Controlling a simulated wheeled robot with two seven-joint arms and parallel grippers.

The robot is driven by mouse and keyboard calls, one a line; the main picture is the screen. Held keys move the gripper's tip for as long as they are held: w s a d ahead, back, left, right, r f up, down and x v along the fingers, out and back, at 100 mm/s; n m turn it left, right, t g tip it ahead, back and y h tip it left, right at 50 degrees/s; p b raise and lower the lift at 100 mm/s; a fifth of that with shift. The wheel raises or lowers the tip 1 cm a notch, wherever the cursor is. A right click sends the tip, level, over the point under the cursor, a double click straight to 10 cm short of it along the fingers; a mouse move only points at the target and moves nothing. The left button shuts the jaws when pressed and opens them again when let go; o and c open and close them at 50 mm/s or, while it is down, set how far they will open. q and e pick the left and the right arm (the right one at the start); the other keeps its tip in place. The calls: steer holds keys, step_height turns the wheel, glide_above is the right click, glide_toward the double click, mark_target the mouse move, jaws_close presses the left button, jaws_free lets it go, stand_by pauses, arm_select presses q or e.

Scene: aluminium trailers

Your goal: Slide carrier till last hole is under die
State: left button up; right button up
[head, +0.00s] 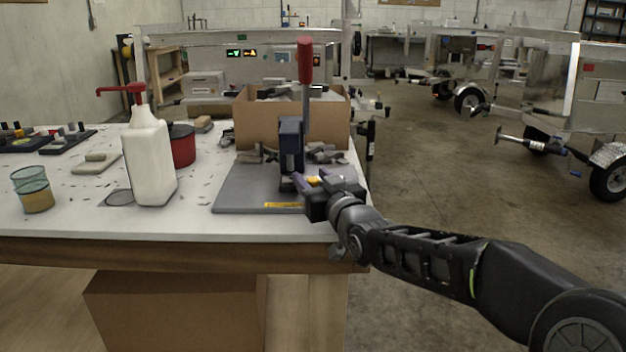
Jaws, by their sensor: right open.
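A hand press (291,140) with a dark blue body and a raised lever with a red grip (305,60) stands on a grey base plate (240,190) near the table's right end. My right gripper (307,186) is open at the foot of the press, on its right side. A small yellow-orange piece (313,181) shows by its fingers; I cannot tell whether it touches them. The carrier, its holes and the die are too small or hidden behind the gripper to make out. My left gripper is not in view.
A white pump bottle (149,160), a red pot (182,146) and a glass cup (34,190) stand on the white table (80,215) to the left. A cardboard box (255,120) is behind the press. Grey parts (325,153) lie beside it. Trailers stand beyond.

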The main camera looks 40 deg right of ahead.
steer(key=shift+s, duration=0.1)
steer(key=v, duration=0.7)
steer(key=shift+s+a+p, duration=0.1)
steer(key=shift+s+p, duration=0.2)
stand_by(0.3)
